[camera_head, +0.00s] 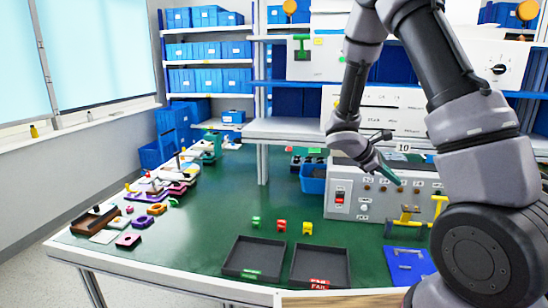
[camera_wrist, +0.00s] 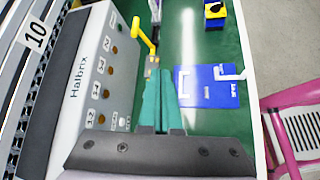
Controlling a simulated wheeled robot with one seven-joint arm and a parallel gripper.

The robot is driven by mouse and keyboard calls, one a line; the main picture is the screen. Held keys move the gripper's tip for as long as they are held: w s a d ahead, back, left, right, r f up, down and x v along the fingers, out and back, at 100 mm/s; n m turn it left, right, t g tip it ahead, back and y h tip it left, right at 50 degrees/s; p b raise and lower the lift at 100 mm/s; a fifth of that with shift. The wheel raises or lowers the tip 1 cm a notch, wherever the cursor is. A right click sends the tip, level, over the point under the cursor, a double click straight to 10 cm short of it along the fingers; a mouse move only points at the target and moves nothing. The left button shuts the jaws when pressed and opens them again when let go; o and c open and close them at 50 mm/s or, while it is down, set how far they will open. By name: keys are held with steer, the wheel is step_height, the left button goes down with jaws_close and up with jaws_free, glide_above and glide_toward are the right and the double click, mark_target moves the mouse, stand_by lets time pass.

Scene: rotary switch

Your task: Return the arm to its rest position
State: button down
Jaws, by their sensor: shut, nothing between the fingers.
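My gripper (camera_head: 389,177) is shut and empty, its green fingers pointing down to the right in front of the grey control box (camera_head: 365,205). In the wrist view my gripper (camera_wrist: 159,80) has its two green fingers together, over the table beside the control box (camera_wrist: 90,75). The box carries several knobs, and a red switch (camera_head: 340,196) shows on its left part in the head view. My arm reaches in from the right and hides part of the box and the shelf behind it.
The green table (camera_head: 205,215) holds two black trays (camera_head: 254,258) in front, small coloured blocks (camera_head: 281,226), a yellow-handled piece (camera_head: 408,216) and a blue plate (camera_head: 410,265). A blue bin (camera_head: 313,180) stands left of the box. A pink chair (camera_wrist: 290,125) is beyond the table edge.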

steer(key=s+a+r+m+t+y, duration=0.2)
steer(key=s+a+r+m+y, duration=0.2)
steer(key=s+r+m, duration=0.2)
steer(key=s+a+r+m+t+y, duration=0.2)
steer(key=s+r+m, duration=0.4)
steer(key=r, duration=0.5)
steer(key=s+a+r+m+t+y, duration=0.2)
steer(key=s+a+r+m+y, duration=0.3)
steer(key=s+r+m+y, duration=0.1)
step_height(320, 180, up, 3)
steer(key=shift+s+a+f, duration=0.15)
steer(key=shift+s+a, duration=0.15)
steer(key=shift+s, duration=0.5)
